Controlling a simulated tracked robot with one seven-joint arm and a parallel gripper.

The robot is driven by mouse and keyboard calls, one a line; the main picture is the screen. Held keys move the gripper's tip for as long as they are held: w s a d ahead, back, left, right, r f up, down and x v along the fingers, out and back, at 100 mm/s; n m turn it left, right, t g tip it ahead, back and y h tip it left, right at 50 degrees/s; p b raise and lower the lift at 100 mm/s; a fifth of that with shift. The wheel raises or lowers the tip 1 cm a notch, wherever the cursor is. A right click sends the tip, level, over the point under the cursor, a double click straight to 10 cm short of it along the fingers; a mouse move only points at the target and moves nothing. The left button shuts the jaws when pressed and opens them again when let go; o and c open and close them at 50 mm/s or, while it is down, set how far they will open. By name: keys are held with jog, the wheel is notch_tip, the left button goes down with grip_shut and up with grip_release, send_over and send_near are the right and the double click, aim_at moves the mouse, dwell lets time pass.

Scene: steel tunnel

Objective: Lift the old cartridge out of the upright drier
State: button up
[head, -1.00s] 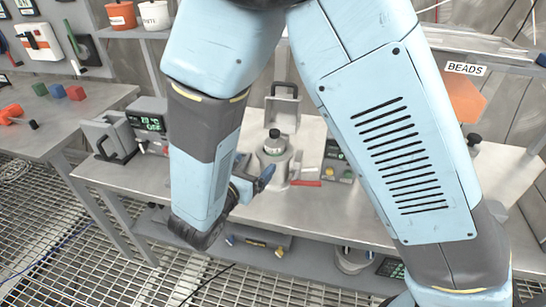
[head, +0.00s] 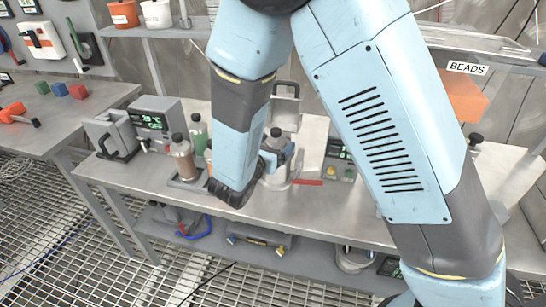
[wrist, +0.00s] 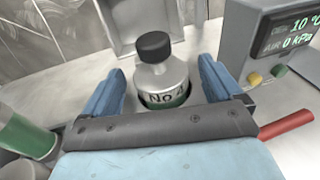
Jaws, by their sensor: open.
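The old cartridge (wrist: 165,76), a silvery bottle shape with a black cap, a "No" label and a green band, stands upright in the drier's round opening in the wrist view. In the head view only its top (head: 276,133) shows. The drier (head: 277,184) stands on the bench with its lid (head: 286,104) raised behind. My gripper (wrist: 160,82) is open, with one blue finger on each side of the cartridge; contact cannot be told. In the head view, my gripper (head: 276,160) partly covers the drier.
A display box (wrist: 274,45) reading 10 °C and 0 kPa stands right of the drier, near a red handle (wrist: 287,125). Left of my gripper are a brown-filled bottle (head: 182,160) and a green one (head: 197,135). A grey control unit (head: 155,122) stands further left.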

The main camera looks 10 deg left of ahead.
jog(key=shift+w, duration=0.1)
jog(key=shift+c, duration=0.2)
grip_shut()
dwell(0.6)
